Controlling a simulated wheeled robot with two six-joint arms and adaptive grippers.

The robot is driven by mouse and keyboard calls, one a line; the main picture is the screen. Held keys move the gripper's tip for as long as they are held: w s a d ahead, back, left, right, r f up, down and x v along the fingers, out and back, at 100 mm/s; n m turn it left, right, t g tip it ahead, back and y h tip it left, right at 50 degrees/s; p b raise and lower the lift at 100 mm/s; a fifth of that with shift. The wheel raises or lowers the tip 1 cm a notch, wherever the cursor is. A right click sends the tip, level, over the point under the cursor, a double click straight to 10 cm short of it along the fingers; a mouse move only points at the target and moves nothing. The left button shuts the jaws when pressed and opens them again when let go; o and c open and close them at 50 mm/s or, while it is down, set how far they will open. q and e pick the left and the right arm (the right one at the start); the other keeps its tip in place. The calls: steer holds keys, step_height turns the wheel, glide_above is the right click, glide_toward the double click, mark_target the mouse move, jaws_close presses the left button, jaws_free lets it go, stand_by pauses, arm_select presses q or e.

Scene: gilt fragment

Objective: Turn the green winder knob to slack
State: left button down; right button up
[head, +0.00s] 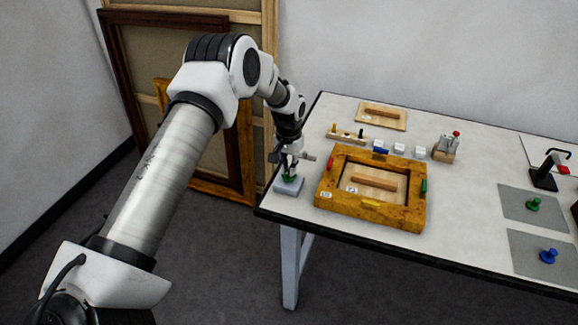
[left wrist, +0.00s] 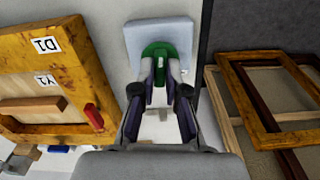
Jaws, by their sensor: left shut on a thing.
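The green winder knob (left wrist: 158,50) sits on a pale grey block (left wrist: 172,32) in the left wrist view. In the head view the grey block (head: 289,187) stands at the table's left end, and a little of the green knob (head: 289,178) shows under the gripper. My left gripper (left wrist: 160,75) reaches the knob from above, its two fingers shut on the knob's sides. It also shows in the head view (head: 289,170). How far the knob is turned cannot be told. My right gripper is not in view.
A gilt frame (head: 325,203) with coloured clips lies close right of the block. Behind it are a peg rack (head: 346,137), small white blocks (head: 399,149) and a board (head: 393,122). Green (head: 533,204) and blue (head: 548,256) knobs stand on grey mats at right. Large frames (head: 118,40) lean left of the table.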

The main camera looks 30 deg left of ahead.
arm_select(q)
steer(key=n, duration=0.4)
steer(key=shift+s+f+n+p, duration=0.25)
steer(key=shift+s+n+p, duration=0.05)
steer(key=shift+p, duration=0.05)
steer(key=n, duration=0.4)
steer(key=shift+n+p, duration=0.3)
steer(key=shift+p, duration=0.05)
steer(key=n+p, duration=0.1)
steer(key=n, duration=0.7)
steer(key=shift+p, duration=0.35)
steer(key=n, duration=0.3)
steer(key=shift+n+p, duration=0.3)
steer(key=shift+p, duration=0.1)
steer(key=n+p, duration=0.1)
steer(key=n, duration=0.3)
steer(key=shift+r+n, duration=0.1)
steer(key=shift+n, duration=0.2)
steer(key=n+p, duration=0.1)
steer(key=n, duration=0.3)
steer(key=shift+n, duration=0.3)
steer(key=shift+w+n+p, duration=0.1)
steer(key=shift+n+p, duration=0.4)
steer(key=shift+n, duration=1.6)
